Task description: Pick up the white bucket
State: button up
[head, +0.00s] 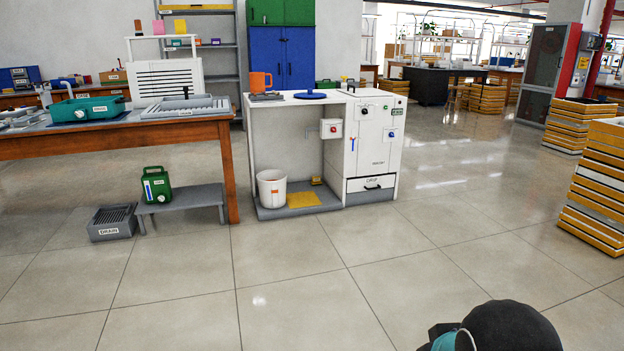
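The white bucket (272,188) stands upright on the low grey base (302,208) of the white workstation, under its counter at the left. It has an orange mark on its front, and its inside is mostly hidden. A dark rounded part with a teal piece at the bottom right edge looks like part of my arm.
A yellow mat (304,199) lies right of the bucket. The white cabinet (373,150) stands further right. A wooden table (150,133) is at left, with a grey bench (182,199) and drain box (112,222) below. Stacked crates (597,190) stand at right. The tiled floor in front is clear.

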aim_at(272, 183)
jog(key=z, duration=0.2)
jog(key=i, duration=3.9)
jog(key=u, duration=0.65)
jog(key=i, duration=1.1)
jog(key=u, duration=0.25)
